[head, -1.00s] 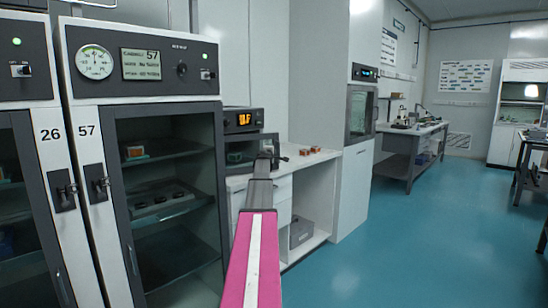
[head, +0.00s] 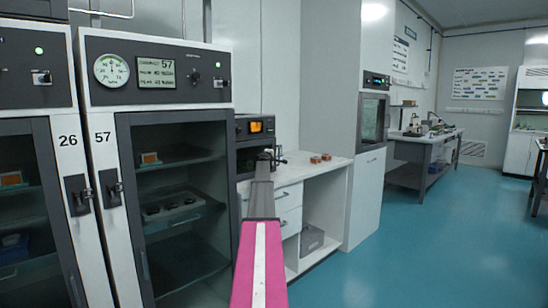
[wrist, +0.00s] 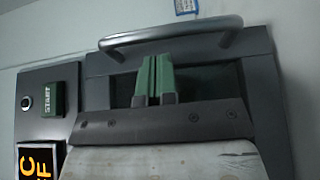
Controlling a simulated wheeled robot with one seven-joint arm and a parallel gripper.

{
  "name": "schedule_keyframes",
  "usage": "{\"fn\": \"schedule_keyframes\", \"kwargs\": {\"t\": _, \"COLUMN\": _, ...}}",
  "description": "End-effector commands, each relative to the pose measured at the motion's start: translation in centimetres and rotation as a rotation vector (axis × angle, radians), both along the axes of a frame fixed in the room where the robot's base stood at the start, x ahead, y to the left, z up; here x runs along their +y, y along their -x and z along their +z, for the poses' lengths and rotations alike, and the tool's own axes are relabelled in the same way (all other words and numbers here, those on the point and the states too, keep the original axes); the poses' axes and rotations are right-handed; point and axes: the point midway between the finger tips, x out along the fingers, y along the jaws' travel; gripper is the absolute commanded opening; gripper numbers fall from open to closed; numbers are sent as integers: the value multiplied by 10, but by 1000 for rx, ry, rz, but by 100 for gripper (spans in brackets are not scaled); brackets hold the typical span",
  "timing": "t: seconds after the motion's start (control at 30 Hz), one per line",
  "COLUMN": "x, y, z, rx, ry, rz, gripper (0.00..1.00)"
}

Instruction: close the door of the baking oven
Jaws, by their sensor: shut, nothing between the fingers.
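The baking oven (head: 243,128) is a small dark unit with an orange display, standing on the white counter behind cabinet 57. Its dark door (head: 247,160) sits below the display, and its right edge lines up roughly with the panel above. In the wrist view the grey door (wrist: 262,85) fills the middle, with a metal bar handle (wrist: 170,37) across the top. My gripper (wrist: 154,58) is shut and empty, its green fingers together over the door window near the handle. Contact with the door cannot be told. My arm partly hides the oven in the head view.
Cabinet 57 (head: 108,160) stands close on the left, beside cabinet 26. Small orange-brown blocks (head: 320,158) lie on the counter (head: 300,172), right of the oven. A tall white unit (head: 365,205) stands farther right. The blue floor (head: 430,250) is open at right.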

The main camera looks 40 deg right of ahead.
Motion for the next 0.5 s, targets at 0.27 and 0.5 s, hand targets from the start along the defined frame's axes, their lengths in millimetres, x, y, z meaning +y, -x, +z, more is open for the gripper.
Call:
{"fn": "schedule_keyframes", "kwargs": {"t": 0.27, "x": -1, "y": -19, "z": 3, "rx": -5, "ry": 2, "rz": 23, "gripper": 0}}
{"fn": "schedule_keyframes", "kwargs": {"t": 0.5, "x": 0, "y": -16, "z": 4, "rx": -5, "ry": 2, "rz": 22, "gripper": 0}}
